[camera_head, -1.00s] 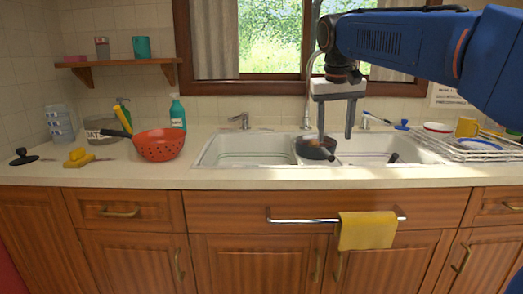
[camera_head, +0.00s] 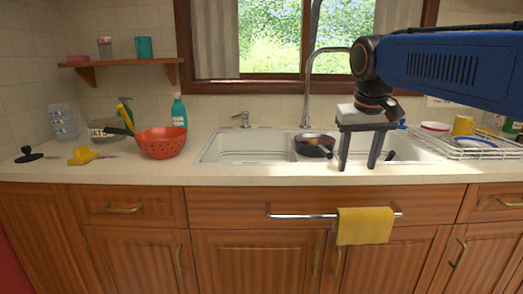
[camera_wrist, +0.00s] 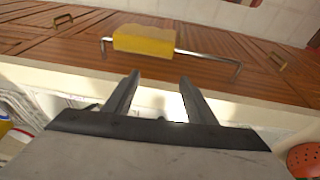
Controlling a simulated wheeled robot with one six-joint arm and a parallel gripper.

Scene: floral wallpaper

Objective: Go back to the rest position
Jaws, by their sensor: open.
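My gripper (camera_head: 357,166) is open and empty. In the head view it hangs with its fingers pointing down in front of the right sink basin (camera_head: 415,151), just right of the dark pan (camera_head: 314,145). The pan sits at the divider between the two basins, its handle toward the front. In the wrist view my gripper's two fingers (camera_wrist: 158,92) are spread apart with nothing between them. They point toward the counter's front edge and the yellow towel (camera_wrist: 143,40) on its rail.
A white wire dish rack (camera_head: 478,150) with dishes is at the right. The tall faucet (camera_head: 308,90) rises behind the sink. The left basin (camera_head: 240,149) looks clear.

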